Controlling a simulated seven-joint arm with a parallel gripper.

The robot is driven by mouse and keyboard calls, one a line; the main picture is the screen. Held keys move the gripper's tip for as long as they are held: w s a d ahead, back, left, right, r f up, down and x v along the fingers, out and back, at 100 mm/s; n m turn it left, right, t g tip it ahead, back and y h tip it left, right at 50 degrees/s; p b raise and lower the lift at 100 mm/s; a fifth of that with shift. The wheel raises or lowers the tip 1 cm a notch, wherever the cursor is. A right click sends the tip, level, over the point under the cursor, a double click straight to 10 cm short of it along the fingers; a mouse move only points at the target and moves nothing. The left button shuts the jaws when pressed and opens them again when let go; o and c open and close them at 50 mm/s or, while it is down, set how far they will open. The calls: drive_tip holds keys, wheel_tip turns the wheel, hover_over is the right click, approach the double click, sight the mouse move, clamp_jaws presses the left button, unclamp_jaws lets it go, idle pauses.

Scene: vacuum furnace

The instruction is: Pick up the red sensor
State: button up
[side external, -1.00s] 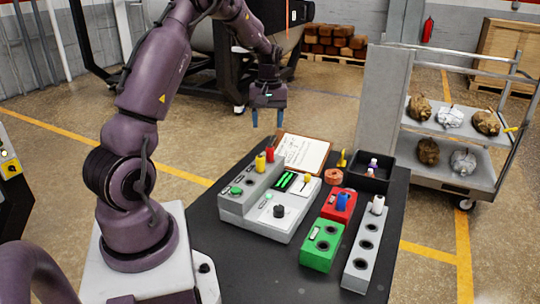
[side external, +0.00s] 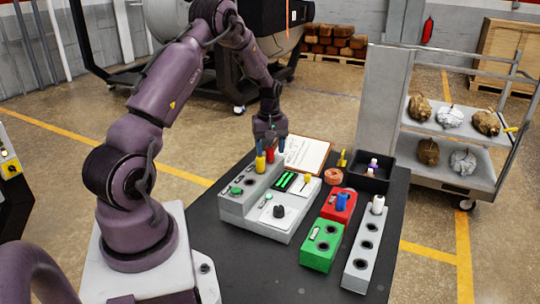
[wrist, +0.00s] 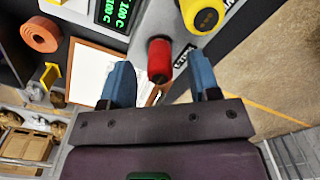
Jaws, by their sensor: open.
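The red sensor (side external: 269,156) stands upright at the back of the grey control box (side external: 247,206), beside the yellow sensor (side external: 260,165). My gripper (side external: 270,148) is open just above the box, pointing down, with its blue fingers on either side of the red sensor in the picture. In the wrist view the red sensor (wrist: 160,62) shows between the two open fingertips (wrist: 160,72), apart from both. The yellow sensor (wrist: 203,15) is close beyond the right finger in that view. I cannot tell the exact height of the fingertips against the red sensor.
A clipboard (side external: 308,151) lies right behind the box. To the right are an orange roll (side external: 333,177), a black bin (side external: 367,184), a red block (side external: 337,208), a green block (side external: 321,247) and a grey holed rack (side external: 361,252). A cart (side external: 455,180) stands beyond the table.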

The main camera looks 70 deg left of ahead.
sight(270, 160)
wheel_tip(270, 160, down, 2)
drive_tip(key=shift+f, duration=0.15)
drive_tip(key=c, duration=1)
